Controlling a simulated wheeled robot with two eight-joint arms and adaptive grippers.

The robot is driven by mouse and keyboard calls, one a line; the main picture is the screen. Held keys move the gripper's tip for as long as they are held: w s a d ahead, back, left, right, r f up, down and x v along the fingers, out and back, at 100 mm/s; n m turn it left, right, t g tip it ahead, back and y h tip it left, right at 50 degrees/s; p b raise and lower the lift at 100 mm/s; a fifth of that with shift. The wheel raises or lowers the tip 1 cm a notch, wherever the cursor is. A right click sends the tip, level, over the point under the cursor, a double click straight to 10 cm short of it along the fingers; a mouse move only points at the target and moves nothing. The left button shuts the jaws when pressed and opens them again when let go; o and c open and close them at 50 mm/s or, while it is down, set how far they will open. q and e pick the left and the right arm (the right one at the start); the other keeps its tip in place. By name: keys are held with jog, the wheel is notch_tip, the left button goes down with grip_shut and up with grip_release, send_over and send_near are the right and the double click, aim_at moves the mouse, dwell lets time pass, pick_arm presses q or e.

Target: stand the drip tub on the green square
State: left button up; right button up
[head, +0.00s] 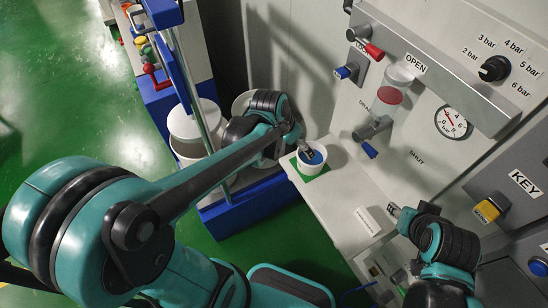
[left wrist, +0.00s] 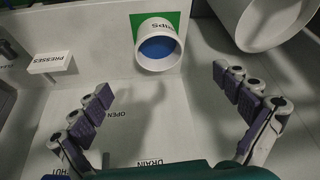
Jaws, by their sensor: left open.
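The drip tub (head: 310,168) is a small white cup, blue inside. It stands upright over the green square (head: 321,177) on the pale ledge, with green showing around its base. In the left wrist view the tub (left wrist: 150,62) bears the label DRIPS, and the green square (left wrist: 174,18) shows behind it. My left gripper (head: 304,148) is at the tub in the head view; the wrist view shows its fingers (left wrist: 164,80) spread wide and empty, with the tub beyond them, apart from both. My right gripper (head: 394,209) is over the ledge at the right; its finger opening is unclear.
A PRESSES sign (left wrist: 50,62) stands on the ledge (head: 345,205). The panel carries a red-handled valve (head: 373,51), a sight glass (head: 388,98), a gauge (head: 452,122) and a blue-handled drain valve (head: 369,150). White buckets (head: 186,125) stand on a blue cart at the left.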

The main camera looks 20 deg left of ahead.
pick_arm(q)
jog(key=s+a+r+n+t+y, duration=0.1)
jog(key=s+r+n, duration=0.1)
jog(key=s, duration=0.4)
jog(key=s+a+r+n+t+y, duration=0.1)
jog(key=s+a+r+n, duration=0.1)
jog(key=s, duration=0.5)
jog(key=shift+s+a+r+n+t, duration=0.2)
jog(key=shift+r+n+t, duration=0.1)
jog(key=shift+r+n, duration=0.35)
jog(key=shift+f, duration=0.1)
notch_tip(320, 180, down, 4)
jog(key=b, duration=0.4)
dwell(0.5)
